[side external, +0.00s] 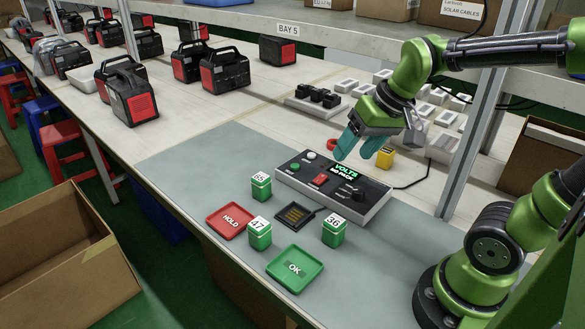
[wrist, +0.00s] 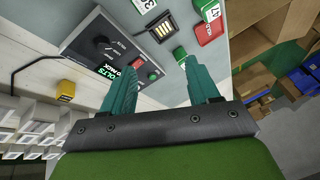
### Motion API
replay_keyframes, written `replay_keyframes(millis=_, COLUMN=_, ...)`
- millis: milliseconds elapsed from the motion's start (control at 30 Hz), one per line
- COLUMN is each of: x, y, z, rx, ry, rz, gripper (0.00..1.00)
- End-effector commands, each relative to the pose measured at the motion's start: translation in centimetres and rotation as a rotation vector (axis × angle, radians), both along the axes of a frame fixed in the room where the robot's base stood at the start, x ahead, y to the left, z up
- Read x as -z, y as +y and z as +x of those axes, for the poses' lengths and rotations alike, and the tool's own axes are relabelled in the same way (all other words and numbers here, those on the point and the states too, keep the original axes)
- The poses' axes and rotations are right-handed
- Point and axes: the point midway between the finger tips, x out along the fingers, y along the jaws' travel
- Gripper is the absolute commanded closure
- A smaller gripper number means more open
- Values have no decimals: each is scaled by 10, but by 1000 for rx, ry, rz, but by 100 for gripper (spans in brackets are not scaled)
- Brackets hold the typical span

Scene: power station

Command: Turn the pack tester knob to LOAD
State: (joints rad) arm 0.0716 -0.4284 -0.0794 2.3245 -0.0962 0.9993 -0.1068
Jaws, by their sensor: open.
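The pack tester (side external: 333,212) is a grey box with a black top panel on the mat. Its black knob (side external: 358,191) sits at the right of the panel, and it also shows in the wrist view (wrist: 101,41). The labels around the knob are too small to read surely. The display (side external: 344,170) shows green text, "VOLTS" and "NO PACK". My gripper (side external: 355,151) is open and empty above the tester's back edge, apart from the knob. In the wrist view its teal fingers (wrist: 163,66) are spread, with the knob off to their left.
Several green packs (side external: 334,231) stand around a black contact dock (side external: 295,214). A red HOLD tray (side external: 228,221) and green OK tray (side external: 295,268) lie in front. A yellow block (side external: 385,158) and red ring (side external: 331,144) are near my gripper. A shelf post (side external: 468,135) rises at right.

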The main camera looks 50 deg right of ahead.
Motion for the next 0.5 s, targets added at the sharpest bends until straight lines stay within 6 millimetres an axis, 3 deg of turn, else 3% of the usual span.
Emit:
replay_keyframes(millis=100, x=12, y=-41, z=23, rx=-56, ry=147, rz=-64, gripper=40)
replay_keyframes(millis=300, x=22, y=-98, z=39, rx=-225, ry=344, rz=-153, gripper=40)
replay_keyframes(millis=500, x=11, y=-107, z=36, rx=-371, ry=390, rz=-187, gripper=40)
